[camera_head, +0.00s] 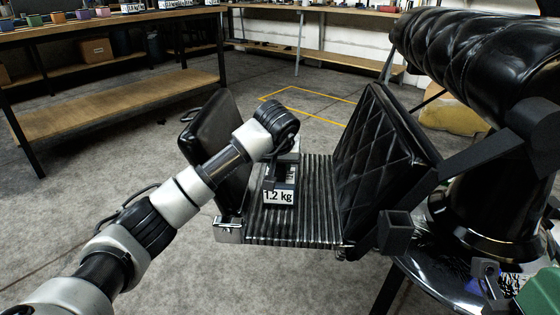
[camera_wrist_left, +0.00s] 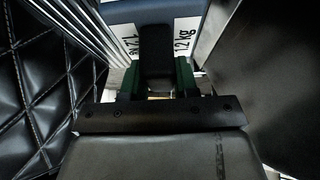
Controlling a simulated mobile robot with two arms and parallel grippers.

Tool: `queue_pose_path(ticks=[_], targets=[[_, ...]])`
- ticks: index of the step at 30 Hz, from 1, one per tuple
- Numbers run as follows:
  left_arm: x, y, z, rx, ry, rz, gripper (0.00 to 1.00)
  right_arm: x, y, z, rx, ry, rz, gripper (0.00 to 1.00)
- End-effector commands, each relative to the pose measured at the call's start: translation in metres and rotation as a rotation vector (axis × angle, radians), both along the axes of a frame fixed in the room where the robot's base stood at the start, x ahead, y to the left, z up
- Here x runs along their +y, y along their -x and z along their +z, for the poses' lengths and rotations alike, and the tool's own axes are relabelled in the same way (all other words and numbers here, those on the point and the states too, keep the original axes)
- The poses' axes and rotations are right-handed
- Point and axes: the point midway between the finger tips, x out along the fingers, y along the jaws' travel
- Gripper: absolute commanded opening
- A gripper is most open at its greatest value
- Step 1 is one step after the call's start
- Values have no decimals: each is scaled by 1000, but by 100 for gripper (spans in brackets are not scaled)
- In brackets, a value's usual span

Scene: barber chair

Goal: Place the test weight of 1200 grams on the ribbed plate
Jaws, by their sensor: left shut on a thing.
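The test weight (camera_head: 278,197) is a dark block with a white "1.2 kg" label on its front. It is upright, at the ribbed plate (camera_head: 313,210) between the two black padded panels; I cannot tell if it touches the ribs. My left gripper (camera_head: 287,172) comes from above and is shut on the weight's handle, partly hidden by my wrist. In the left wrist view the weight's labels (camera_wrist_left: 186,36) show beyond my gripper (camera_wrist_left: 157,80), with the plate's ribs (camera_wrist_left: 82,22) at upper left. My right gripper is not in view.
A quilted black panel (camera_head: 378,155) rises right of the plate and a smooth black panel (camera_head: 215,130) stands left. The large barber chair (camera_head: 480,55) fills the right side. A wooden workbench (camera_head: 110,115) stands at the back left. Grey floor lies open between.

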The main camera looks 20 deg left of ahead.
Motion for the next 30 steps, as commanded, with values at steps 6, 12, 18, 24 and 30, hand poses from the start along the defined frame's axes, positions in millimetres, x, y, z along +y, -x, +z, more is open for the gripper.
queue_pose_path(ticks=[6,12,18,24,30], targets=[[0,0,-1,0,-1,0,55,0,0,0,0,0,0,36],[0,0,-1,0,0,0,55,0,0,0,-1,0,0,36],[-1,4,13,-3,0,-1,55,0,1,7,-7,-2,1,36],[-6,23,50,-5,-2,-2,55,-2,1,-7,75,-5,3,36],[-11,43,85,-3,-2,0,55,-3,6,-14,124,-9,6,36]])
